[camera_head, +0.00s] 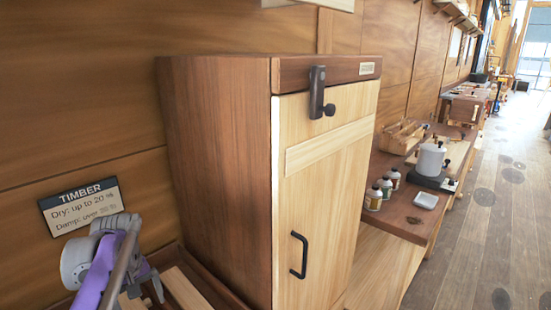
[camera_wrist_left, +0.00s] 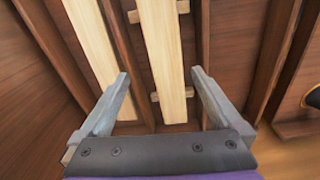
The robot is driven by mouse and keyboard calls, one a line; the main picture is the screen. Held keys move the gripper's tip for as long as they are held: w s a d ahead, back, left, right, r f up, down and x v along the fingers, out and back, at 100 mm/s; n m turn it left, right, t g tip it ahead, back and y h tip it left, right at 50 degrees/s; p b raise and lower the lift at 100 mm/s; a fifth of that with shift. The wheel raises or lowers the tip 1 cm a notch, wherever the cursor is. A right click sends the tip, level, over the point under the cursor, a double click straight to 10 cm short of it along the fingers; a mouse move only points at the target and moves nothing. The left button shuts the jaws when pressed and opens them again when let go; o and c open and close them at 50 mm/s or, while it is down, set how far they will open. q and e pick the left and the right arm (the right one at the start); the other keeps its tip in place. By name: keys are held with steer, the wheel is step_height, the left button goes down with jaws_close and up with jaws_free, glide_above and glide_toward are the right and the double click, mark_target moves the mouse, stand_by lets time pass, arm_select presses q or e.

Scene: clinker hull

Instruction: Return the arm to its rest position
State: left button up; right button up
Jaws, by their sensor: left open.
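My left gripper (camera_head: 148,288) is at the lower left of the head view, in front of the wooden wall and left of a tall cabinet. In the left wrist view its two grey fingers (camera_wrist_left: 160,82) are spread wide with nothing held between them. Beyond the fingers lie pale timber planks (camera_wrist_left: 164,60) in a dark wooden rack, apart from the fingertips as far as I can tell. The planks also show in the head view (camera_head: 187,288), partly hidden by my arm. My right gripper is in neither view.
The tall cabinet (camera_head: 325,185) with a black handle (camera_head: 299,255) stands close right of my left gripper. A TIMBER sign (camera_head: 82,207) hangs on the wall above my arm. A workbench (camera_head: 395,215) with bottles runs along the wall. The floor (camera_head: 480,240) at right is clear.

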arm_select(q)
steer(key=s+d+f+m+t+p, duration=0.1)
steer(key=s+d+m+t+p, duration=0.1)
steer(key=s+d, duration=0.6)
steer(key=s+d+f+m+t+p, duration=0.2)
steer(key=s+d+m+p, duration=0.2)
steer(key=s+d+m, duration=0.2)
steer(key=s+d, duration=0.2)
steer(key=s, duration=0.2)
steer(key=shift+s+d+f+m+t+p, duration=0.15)
steer(key=shift+d+f+m+t+p, duration=0.1)
steer(key=shift+d+m+t+p, duration=0.15)
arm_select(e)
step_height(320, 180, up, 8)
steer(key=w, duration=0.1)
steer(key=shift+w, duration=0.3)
arm_select(q)
steer(key=shift+s+d+f, duration=0.2)
steer(key=shift+s+f, duration=0.1)
steer(key=shift+s, duration=0.05)
steer(key=shift+c, duration=0.2)
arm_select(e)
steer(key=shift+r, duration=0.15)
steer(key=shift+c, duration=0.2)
